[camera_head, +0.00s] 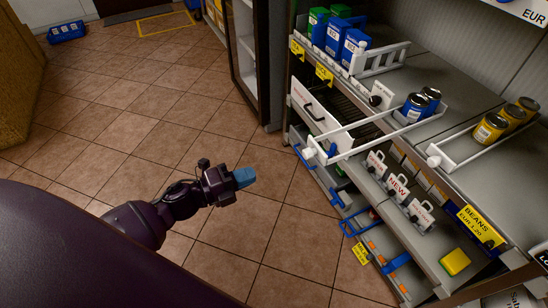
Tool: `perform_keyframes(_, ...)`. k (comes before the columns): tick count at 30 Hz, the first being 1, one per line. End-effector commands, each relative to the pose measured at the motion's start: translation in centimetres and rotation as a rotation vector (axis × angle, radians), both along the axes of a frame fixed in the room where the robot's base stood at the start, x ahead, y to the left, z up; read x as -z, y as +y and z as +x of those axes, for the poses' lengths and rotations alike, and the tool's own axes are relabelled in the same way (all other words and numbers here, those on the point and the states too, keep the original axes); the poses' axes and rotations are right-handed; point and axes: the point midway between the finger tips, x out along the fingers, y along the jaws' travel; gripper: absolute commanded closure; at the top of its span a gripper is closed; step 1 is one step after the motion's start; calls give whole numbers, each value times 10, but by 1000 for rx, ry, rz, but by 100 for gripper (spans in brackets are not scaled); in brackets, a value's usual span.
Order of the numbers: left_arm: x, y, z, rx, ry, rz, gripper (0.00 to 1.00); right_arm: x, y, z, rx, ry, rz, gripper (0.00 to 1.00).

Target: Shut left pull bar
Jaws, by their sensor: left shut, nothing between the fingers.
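My left gripper (244,177), dark with blue fingertips, is shut and empty. It is over the tiled floor, to the left of the shelf and apart from it. A white pull bar (345,142) sticks out past the shelf's front edge on the left, its knobbed end (310,152) nearest my gripper. Blue cans (415,106) stand at its back end. A second white pull bar (468,135) lies to the right, with yellow-brown cans (490,127) beside it. I cannot tell from this view how far each bar slides. My right gripper is not in view.
White slatted rails (380,60) stand by blue boxes (353,46) on the shelf behind. Lower down are white NEW packs (397,187), a yellow box (454,262) and blue handles (356,222) jutting out.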

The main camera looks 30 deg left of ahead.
Motion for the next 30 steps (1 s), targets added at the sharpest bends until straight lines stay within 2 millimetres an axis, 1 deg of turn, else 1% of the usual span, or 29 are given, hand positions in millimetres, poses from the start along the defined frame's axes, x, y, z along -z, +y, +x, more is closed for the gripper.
perform_keyframes(5, -1, -16, 20, 1, -2, -2, 100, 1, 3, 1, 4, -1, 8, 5)
perform_keyframes(15, -1, -53, 67, -1, 0, -5, 100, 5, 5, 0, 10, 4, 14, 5)
perform_keyframes(21, 0, -71, 91, -2, 0, -2, 100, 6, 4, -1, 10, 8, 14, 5)
perform_keyframes(25, 0, -78, 100, -1, 2, -5, 100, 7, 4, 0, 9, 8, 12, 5)
perform_keyframes(30, 0, -82, 105, -2, 2, -3, 100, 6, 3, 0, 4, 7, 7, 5)
